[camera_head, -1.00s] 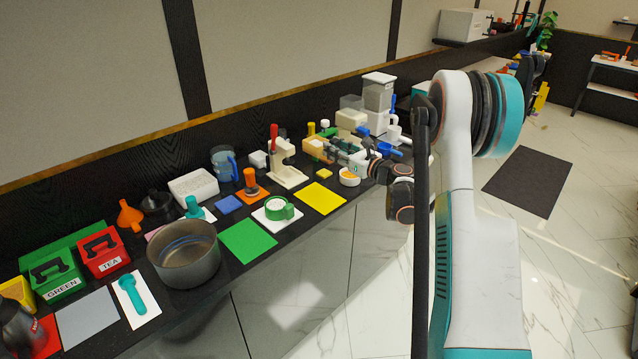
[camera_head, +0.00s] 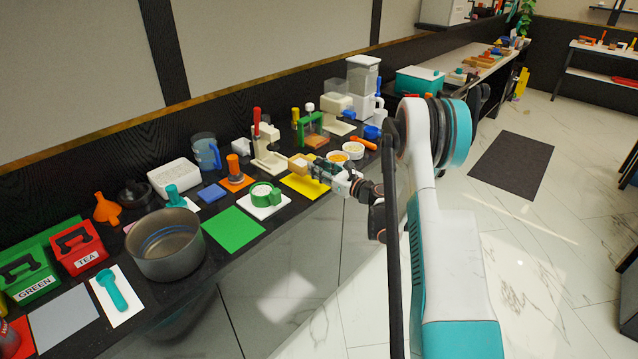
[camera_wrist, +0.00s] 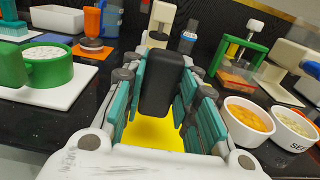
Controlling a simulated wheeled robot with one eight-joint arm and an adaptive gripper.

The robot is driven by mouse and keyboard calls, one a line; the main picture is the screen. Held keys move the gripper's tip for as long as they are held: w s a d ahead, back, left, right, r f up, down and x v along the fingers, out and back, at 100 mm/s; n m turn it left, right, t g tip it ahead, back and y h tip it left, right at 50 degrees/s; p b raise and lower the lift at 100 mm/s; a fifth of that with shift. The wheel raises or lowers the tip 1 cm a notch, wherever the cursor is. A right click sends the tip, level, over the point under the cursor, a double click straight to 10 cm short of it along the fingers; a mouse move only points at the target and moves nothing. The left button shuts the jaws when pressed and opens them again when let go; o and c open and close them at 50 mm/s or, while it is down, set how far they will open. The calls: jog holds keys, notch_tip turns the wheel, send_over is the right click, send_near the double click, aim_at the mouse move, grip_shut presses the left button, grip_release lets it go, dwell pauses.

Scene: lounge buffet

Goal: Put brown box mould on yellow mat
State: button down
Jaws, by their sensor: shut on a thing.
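The brown box mould (camera_head: 299,164) is a small tan block at the tip of my gripper (camera_head: 319,171) in the head view. It is over the back part of the yellow mat (camera_head: 301,186); I cannot tell if it touches the mat. In the wrist view my gripper (camera_wrist: 165,100) has its teal fingers shut on a black upright part (camera_wrist: 163,84), apparently the mould's handle. That part hides most of what lies beyond it. The yellow mat (camera_wrist: 150,130) shows below, between the fingers.
A cream press (camera_head: 268,155) stands behind left of the mat, and a green-framed press (camera_head: 312,130) behind it. White bowls with orange (camera_head: 338,158) and pale contents (camera_head: 353,150) are close on the right. A white board with a green round mould (camera_head: 265,197) lies left.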

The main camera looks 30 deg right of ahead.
notch_tip(320, 180, down, 4)
jog(key=shift+f+b, duration=0.2)
jog(key=shift+b, duration=0.6)
jog(key=shift+r, duration=0.1)
jog(key=c, duration=1.3)
grip_release()
